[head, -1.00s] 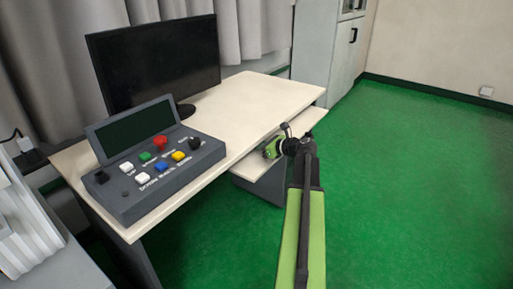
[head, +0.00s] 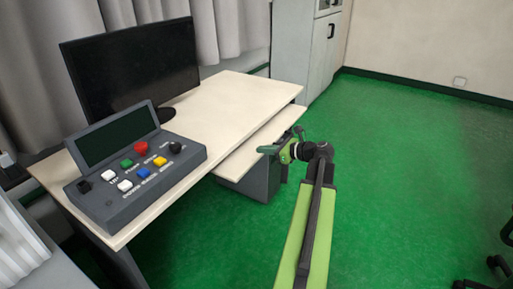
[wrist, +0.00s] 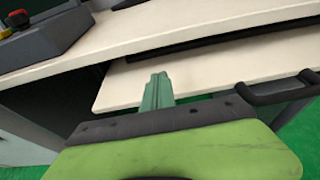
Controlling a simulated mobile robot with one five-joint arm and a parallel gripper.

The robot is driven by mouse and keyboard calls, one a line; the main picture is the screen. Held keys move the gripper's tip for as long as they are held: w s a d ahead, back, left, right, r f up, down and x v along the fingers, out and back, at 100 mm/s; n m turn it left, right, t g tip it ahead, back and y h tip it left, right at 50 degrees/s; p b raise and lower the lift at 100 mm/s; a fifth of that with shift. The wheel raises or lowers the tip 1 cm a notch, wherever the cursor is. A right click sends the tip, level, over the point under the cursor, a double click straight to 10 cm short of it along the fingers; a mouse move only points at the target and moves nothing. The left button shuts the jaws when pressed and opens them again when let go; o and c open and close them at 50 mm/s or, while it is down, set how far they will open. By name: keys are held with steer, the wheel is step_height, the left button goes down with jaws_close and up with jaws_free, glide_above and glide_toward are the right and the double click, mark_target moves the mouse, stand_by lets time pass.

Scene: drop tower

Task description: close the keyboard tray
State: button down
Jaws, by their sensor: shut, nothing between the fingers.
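The keyboard tray (head: 250,145) is a pale board standing out from under the front of the desk. It also shows in the wrist view as a pale shelf (wrist: 225,72) below the desktop. My gripper (head: 266,150) is shut and empty at the tray's front edge. In the wrist view its green fingers (wrist: 157,90) point toward the tray and overlap its front edge. I cannot tell whether they touch it. A dark bar handle (wrist: 278,94) is near the front edge at right. The far part of the tray is hidden under the desktop.
The desk (head: 225,95) carries a monitor (head: 135,65) and a grey control box (head: 135,170) with coloured buttons. A dark drawer unit (head: 258,182) stands beneath. A grey cabinet (head: 312,55) is behind. Green floor (head: 400,160) is open to the right; a dark chair base (head: 492,270) is at lower right.

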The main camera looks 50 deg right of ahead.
steer(key=s+a+r+g+h+p, duration=0.1)
steer(key=s+r+g+p, duration=0.15)
steer(key=s+p, duration=0.4)
steer(key=s+r+g+p, duration=0.1)
steer(key=s+g+p, duration=0.2)
steer(key=s+p, duration=0.3)
steer(key=w+r+b+x, duration=0.2)
steer(key=b+x, duration=0.4)
steer(key=x, duration=0.7)
steer(key=shift+w, duration=0.3)
steer(key=shift+a, duration=0.1)
